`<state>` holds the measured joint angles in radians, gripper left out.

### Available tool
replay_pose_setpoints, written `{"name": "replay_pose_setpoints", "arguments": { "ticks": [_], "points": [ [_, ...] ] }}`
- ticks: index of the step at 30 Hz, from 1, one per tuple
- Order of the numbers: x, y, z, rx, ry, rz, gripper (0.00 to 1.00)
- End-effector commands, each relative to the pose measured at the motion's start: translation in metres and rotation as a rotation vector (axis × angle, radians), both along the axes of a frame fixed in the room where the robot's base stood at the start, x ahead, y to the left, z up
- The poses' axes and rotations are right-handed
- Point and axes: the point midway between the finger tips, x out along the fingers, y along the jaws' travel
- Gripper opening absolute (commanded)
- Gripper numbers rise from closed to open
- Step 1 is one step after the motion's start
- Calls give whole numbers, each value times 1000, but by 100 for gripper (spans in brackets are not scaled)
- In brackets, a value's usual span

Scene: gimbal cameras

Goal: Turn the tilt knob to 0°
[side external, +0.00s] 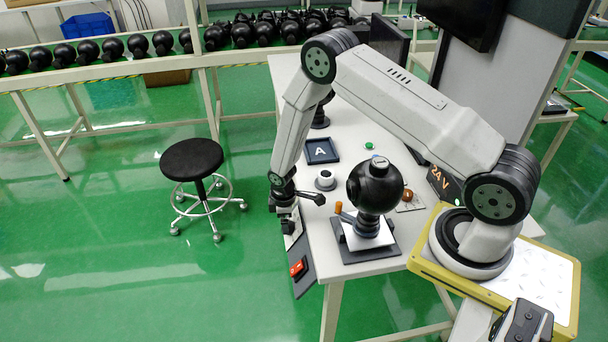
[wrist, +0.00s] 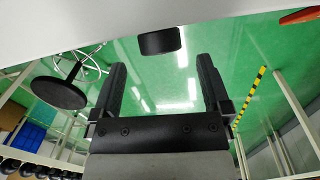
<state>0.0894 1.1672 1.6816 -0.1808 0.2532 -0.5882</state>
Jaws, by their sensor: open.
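A black ball-shaped gimbal camera (side external: 375,187) stands on a white block and a dark base plate on the table. I cannot tell for sure which part is the tilt knob. My gripper (side external: 300,200) is at the table's left edge, left of the camera and apart from it. In the wrist view my gripper (wrist: 162,62) is open, with its two black fingers spread and nothing clasped. A short black cylinder (wrist: 160,41) shows beyond the gap between the fingertips, by a white surface; I cannot tell whether it is the knob. No angle scale is readable.
The white table (side external: 285,75) also holds a small round part (side external: 325,180), a dark tray marked A (side external: 321,151) and an orange peg (side external: 338,208). A red switch (side external: 298,267) sits at the front left corner. A black stool (side external: 192,160) stands left on open green floor.

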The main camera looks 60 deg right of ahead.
Motion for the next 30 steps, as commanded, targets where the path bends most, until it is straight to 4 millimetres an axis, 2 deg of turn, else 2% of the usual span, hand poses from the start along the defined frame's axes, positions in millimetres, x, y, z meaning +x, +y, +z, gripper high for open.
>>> {"name": "replay_pose_setpoints", "arguments": {
  "ticks": [3, 10, 23, 26, 30],
  "points": [
    [0, -1, -13, 0, 1, 1, 98],
    [1, -2, -30, -1, 1, 1, 98],
    [1, -2, -34, 0, -1, 0, 98],
    [1, -2, -34, -1, -1, 1, 70],
    [1, -2, -34, -1, -1, 1, 25]
  ]
}}
